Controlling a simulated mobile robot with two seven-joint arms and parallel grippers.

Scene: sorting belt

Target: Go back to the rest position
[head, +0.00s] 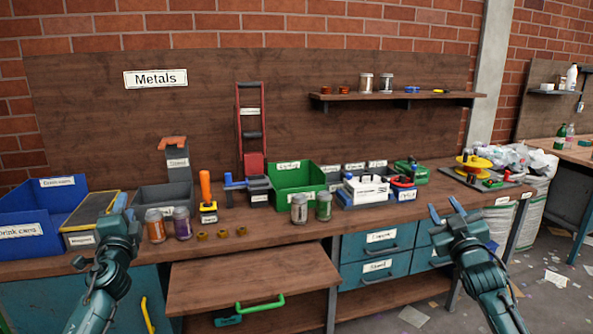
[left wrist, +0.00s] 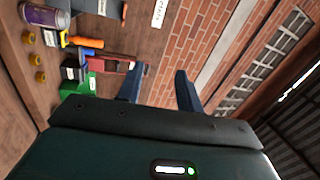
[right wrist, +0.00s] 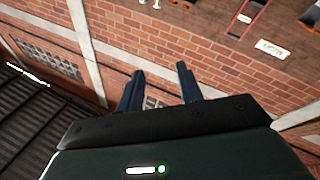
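My left gripper (head: 118,204) is at the left front of the workbench, in front of the yellow-topped box. In the left wrist view its two fingers (left wrist: 158,88) stand apart with nothing between them. My right gripper (head: 442,212) is raised at the right, in front of the bench and its teal drawers. In the right wrist view its fingers (right wrist: 160,88) are spread, with only the brick wall behind the gap. Both grippers are open and empty.
The wooden bench (head: 270,236) carries a blue bin (head: 28,222), a green crate (head: 290,198), jars (head: 299,209), brass nuts (head: 222,234) and tools. A wooden board (head: 250,276) juts out at the front. A shelf (head: 400,97) hangs behind. Floor at the right is littered with scraps.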

